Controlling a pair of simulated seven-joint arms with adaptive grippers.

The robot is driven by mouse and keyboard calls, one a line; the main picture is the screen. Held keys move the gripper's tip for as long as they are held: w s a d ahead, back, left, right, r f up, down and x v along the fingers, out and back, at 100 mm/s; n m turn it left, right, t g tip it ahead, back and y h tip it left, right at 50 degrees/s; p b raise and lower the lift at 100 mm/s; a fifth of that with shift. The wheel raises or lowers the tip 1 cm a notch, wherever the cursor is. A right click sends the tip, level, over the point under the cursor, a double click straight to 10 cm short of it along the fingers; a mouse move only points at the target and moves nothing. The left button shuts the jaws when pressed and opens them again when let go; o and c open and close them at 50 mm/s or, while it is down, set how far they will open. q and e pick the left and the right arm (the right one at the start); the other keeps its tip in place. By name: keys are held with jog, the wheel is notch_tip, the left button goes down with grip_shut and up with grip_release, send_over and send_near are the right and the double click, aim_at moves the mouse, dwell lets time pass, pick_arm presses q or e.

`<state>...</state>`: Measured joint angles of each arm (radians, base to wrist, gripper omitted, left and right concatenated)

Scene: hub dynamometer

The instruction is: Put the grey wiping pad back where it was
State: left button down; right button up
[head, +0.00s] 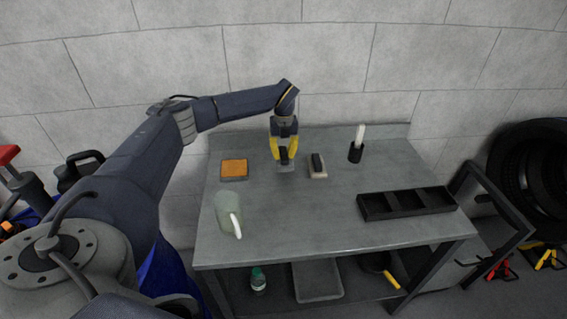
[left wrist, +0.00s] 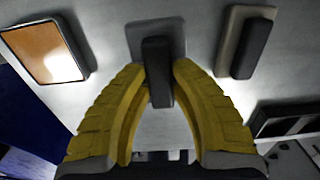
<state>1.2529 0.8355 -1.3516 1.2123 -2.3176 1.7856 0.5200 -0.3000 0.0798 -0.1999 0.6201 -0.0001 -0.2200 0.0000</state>
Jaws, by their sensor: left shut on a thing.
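The grey wiping pad (head: 286,168) has a flat grey plate and a dark upright handle. My left gripper (head: 284,154) points down over the back middle of the bench and is shut on that handle. In the left wrist view the handle stands between the yellow fingers (left wrist: 158,84), and the grey plate of the pad (left wrist: 171,33) shows beyond it. The pad is at or just above the bench top; I cannot tell if it touches. My right gripper is not in view.
A beige block with a dark handle (head: 318,172) lies close right of the pad. An orange-topped pad (head: 234,168) lies to the left. A pale green jug (head: 226,209), a black cup with a white stick (head: 356,153) and a black divided tray (head: 364,208) stand on the bench (head: 290,220). Its front middle is clear.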

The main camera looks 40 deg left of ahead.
aim_at(284, 153)
pick_arm(q)
jog(key=shift+f, duration=2.25)
jog(key=shift+f, duration=0.1)
jog(key=c, duration=1.2)
grip_release()
notch_tip(284, 153, up, 12)
jog(key=shift+r, duration=0.1)
